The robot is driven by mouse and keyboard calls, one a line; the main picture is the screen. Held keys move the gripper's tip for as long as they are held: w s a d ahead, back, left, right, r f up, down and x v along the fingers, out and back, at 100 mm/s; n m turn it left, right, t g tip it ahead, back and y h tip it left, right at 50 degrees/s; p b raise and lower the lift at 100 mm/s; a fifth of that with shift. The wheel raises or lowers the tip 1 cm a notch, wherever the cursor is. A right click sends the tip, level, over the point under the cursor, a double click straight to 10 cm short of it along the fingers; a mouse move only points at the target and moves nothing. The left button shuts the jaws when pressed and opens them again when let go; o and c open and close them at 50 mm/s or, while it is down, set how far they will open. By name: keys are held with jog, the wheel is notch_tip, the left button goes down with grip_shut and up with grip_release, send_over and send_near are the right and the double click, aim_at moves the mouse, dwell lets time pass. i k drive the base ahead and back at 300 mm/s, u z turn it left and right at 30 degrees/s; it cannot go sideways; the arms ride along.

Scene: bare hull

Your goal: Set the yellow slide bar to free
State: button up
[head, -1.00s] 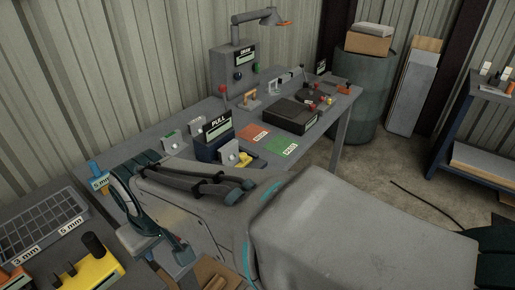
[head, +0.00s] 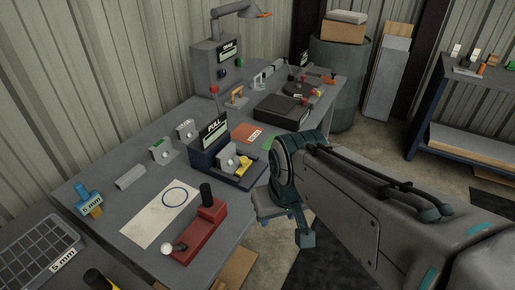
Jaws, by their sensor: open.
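A yellow bar (head: 242,170) shows in the head view on the blue base (head: 220,165) of the unit with the PULL sign (head: 212,135), beside a grey block with a round knob (head: 227,157). I take it for the slide bar. Its setting and any free mark are too small to read. My gripper (head: 283,220) is open and empty, with its dark teal fingers pointing down. In the picture it is to the right of and below the yellow bar, apart from it, near the bench's front edge.
A red block with a black handle (head: 206,196) and a white sheet with a blue circle (head: 150,218) lie on the near bench. Grey fixtures (head: 160,150) stand along its left side. A dark box (head: 282,112) and a lamp (head: 240,10) are farther back.

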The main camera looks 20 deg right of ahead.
aim_at(244, 164)
jog(key=k, duration=0.5)
jog(key=z, duration=0.8)
jog(key=i, duration=0.75)
jog(key=u, duration=0.55)
